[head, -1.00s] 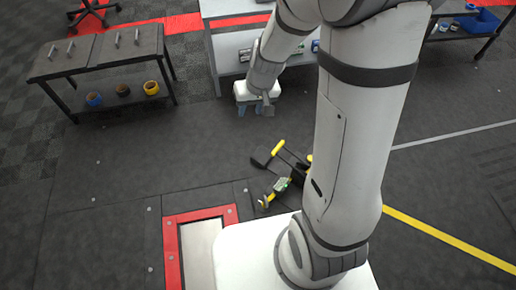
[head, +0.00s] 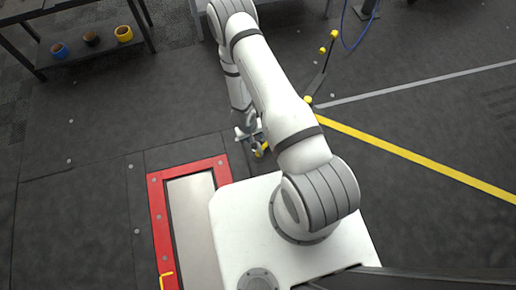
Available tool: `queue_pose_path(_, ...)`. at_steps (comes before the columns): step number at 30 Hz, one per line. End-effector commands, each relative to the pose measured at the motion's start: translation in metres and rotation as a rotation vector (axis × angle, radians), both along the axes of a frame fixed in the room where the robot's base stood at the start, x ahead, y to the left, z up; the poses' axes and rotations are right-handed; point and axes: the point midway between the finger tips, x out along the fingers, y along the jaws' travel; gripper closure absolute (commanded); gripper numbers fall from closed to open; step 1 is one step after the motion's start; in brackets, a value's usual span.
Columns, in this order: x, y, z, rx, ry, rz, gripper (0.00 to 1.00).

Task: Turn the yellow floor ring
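My gripper (head: 249,135) is small in the head view, low over the dark floor just beyond the red-framed plate. A small yellow part (head: 258,149) shows right at its fingertips, partly covered by the gripper; it may be the yellow floor ring, but its shape is not clear. I cannot tell whether the fingers touch it or are open or shut.
The red frame (head: 156,213) surrounds a pale metal plate (head: 192,225). A dark stand with yellow knobs (head: 321,75) rises at the upper right, with a blue cable (head: 357,45) beyond it. A shelf (head: 85,45) with several cups stands upper left. The floor at left is clear.

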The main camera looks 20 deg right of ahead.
Motion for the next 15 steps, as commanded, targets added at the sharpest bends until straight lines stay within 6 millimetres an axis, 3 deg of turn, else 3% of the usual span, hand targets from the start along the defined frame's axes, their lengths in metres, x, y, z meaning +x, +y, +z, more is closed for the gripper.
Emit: queue_pose_path(15, -0.006, -0.016, -0.076, -0.015, 0.008, 0.001, 0.64)
